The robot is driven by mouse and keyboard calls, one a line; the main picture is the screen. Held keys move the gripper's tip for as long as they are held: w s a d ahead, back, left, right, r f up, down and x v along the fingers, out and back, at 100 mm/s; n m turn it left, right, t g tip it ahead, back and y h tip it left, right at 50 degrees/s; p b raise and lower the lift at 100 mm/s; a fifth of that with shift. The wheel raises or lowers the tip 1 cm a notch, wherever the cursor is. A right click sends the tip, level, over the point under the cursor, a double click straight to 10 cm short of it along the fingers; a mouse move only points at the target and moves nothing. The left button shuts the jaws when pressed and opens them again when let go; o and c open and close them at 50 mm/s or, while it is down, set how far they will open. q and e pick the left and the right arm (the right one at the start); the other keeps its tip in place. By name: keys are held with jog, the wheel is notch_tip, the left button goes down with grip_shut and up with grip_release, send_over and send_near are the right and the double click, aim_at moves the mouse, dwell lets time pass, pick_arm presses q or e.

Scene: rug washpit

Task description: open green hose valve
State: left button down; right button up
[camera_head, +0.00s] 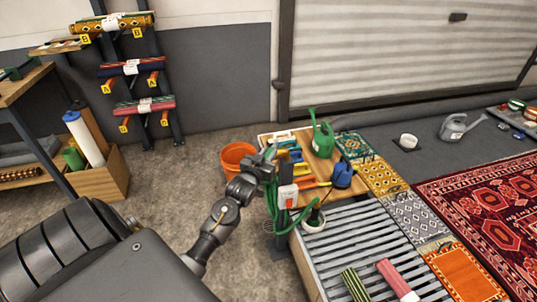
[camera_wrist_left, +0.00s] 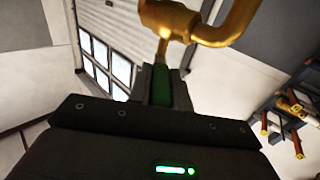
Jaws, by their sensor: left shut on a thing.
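My left gripper (camera_head: 264,163) reaches in from the left to the near left corner of the wooden table, above a hanging green hose (camera_head: 277,212). In the left wrist view its fingers are shut on a green valve handle (camera_wrist_left: 160,86). The handle sits just below a brass pipe (camera_wrist_left: 225,32) that bends up and to the right. In the head view the gripper and the clutter around it hide the valve, so I cannot tell how far the handle is turned. My right gripper is in neither view.
An orange bucket (camera_head: 237,158) stands on the floor behind my left arm. A green watering can (camera_head: 322,138) and a blue jug (camera_head: 342,173) stand on the table. A slatted grate (camera_head: 365,245) and patterned rugs (camera_head: 490,205) lie to the right.

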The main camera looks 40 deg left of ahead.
aim_at(274, 144)
pick_arm(q)
jog(key=shift+a+h, duration=0.1)
jog(key=shift+h, duration=0.2)
jog(key=shift+a+m, duration=0.1)
jog(key=shift+m, duration=0.2)
jog(key=shift+a+m+h+b, duration=0.1)
jog(key=shift+a+m+h, duration=0.45)
jog(key=shift+m+h, duration=0.7)
jog(key=shift+a+m+h+b, duration=0.15)
jog(key=shift+a+m+h, duration=0.5)
jog(key=shift+h, duration=1.15)
jog(key=shift+a+m+h+b, duration=0.1)
jog(key=shift+a+m+h, duration=0.35)
jog(key=shift+m+h, duration=0.85)
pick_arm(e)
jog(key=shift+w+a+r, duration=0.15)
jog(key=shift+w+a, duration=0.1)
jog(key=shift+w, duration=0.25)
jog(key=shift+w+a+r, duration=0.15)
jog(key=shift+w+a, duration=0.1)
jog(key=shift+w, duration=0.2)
pick_arm(q)
jog(key=shift+n+h, duration=0.25)
jog(key=shift+n, duration=0.05)
jog(key=c, duration=1.3)
grip_release()
